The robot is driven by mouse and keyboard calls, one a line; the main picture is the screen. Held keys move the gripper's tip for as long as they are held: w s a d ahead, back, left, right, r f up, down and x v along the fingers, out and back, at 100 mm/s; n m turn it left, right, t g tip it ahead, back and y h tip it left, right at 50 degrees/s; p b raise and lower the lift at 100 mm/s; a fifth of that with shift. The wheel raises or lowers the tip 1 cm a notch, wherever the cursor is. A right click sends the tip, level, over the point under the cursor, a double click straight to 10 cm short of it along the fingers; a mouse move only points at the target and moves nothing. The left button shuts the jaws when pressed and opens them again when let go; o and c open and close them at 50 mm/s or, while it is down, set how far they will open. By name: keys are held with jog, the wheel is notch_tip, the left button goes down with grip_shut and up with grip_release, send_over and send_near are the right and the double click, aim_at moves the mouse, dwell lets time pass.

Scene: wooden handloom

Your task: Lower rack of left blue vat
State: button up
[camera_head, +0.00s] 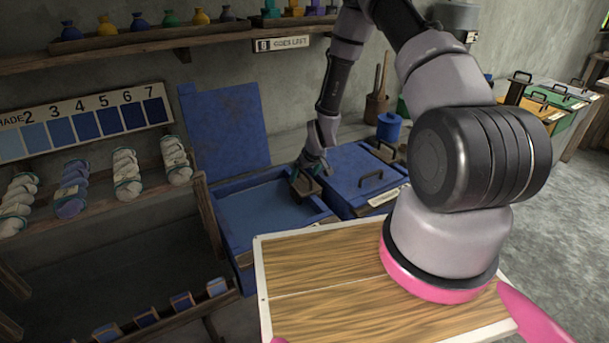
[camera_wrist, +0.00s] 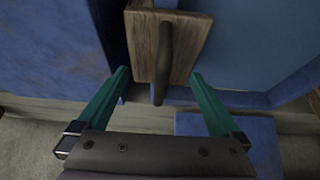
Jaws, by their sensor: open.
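The left blue vat (camera_head: 236,250) stands open, its lid (camera_head: 226,128) raised upright behind it and blue liquid inside. A wooden block with a bar-like handle, apparently the rack's top (camera_head: 305,189), sits at the vat's right side. It also shows in the wrist view (camera_wrist: 192,42), over the vat's edge. My gripper (camera_head: 314,168) is right at this block. In the wrist view my gripper (camera_wrist: 160,74) has its green fingers spread, with the handle's near end between them and gaps on both sides. Whatever hangs below the block is hidden.
A second blue vat (camera_head: 352,172) with a closed, handled lid adjoins on the right. A shelf with yarn skeins (camera_head: 128,175) and a shade card (camera_head: 84,122) is at the left. A shelf (camera_head: 140,40) runs above. My wooden-topped base fills the front.

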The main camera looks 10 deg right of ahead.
jog(key=shift+r, duration=0.15)
jog(key=shift+r, duration=3.4)
jog(key=shift+r, duration=0.15)
jog(key=s+d+r+m, duration=0.2)
jog(key=s+r, duration=0.1)
jog(key=r, duration=1.1)
jog(key=s+d+r+m, duration=0.1)
jog(key=s+d+r, duration=0.15)
jog(key=r, duration=1.25)
jog(key=s+r+m+t, duration=0.1)
jog(key=s+r+m, duration=0.1)
jog(key=s+r, duration=0.6)
jog(key=s+d+r+m+t, duration=0.1)
jog(key=s+r, duration=0.7)
jog(key=s, duration=0.8)
jog(key=shift+s+r+m, duration=0.3)
jog(key=shift+m, duration=0.6)
